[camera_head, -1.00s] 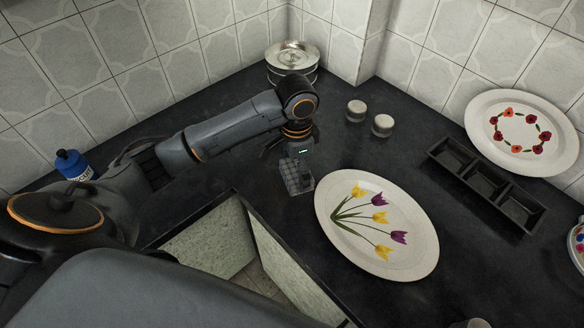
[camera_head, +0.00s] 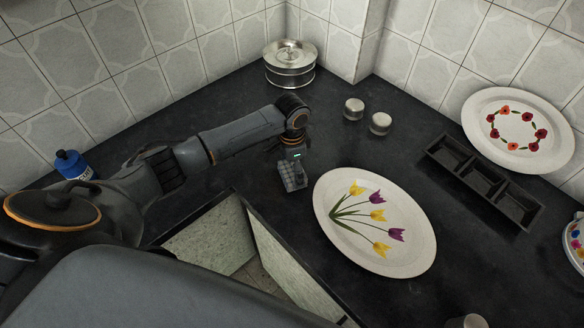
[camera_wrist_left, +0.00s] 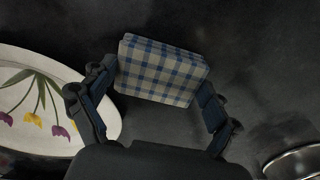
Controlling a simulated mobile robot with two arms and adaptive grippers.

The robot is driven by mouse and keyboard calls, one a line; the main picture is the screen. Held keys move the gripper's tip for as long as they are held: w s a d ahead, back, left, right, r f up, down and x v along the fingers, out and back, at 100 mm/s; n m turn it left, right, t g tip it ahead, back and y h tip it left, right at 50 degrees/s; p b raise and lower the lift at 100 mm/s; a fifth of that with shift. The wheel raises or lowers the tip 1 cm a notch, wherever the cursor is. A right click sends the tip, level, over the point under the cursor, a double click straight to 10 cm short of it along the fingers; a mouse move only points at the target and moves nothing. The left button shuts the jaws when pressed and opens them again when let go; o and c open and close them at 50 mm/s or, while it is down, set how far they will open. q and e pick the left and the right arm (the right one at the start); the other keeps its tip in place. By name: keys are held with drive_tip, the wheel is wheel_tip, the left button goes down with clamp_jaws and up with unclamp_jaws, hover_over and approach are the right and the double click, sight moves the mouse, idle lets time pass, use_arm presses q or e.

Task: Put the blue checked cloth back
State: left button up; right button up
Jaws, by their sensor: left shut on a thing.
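The blue checked cloth (camera_wrist_left: 160,70) is a folded block with blue and cream checks. In the left wrist view it sits between the fingers of my left gripper (camera_wrist_left: 155,105), which is shut on it. In the head view the cloth (camera_head: 291,176) shows small and greyish below my left gripper (camera_head: 296,172), just left of the tulip plate. I cannot tell whether the cloth touches the counter. My right gripper is not in view.
An oval tulip plate (camera_head: 409,250) lies close to the right of the cloth. A dark three-part tray (camera_head: 483,181), a flowered plate (camera_head: 482,113), two small shakers (camera_head: 380,123) and a steel tin (camera_head: 290,68) stand farther off. An opening in the counter lies front left.

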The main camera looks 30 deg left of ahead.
sight(292, 171)
use_arm(q)
drive_tip(key=shift+f, duration=0.15)
drive_tip(key=o, duration=0.9)
drive_tip(key=shift+c, duration=0.2)
wheel_tip(292, 171, up, 12)
drive_tip(key=b, duration=0.1)
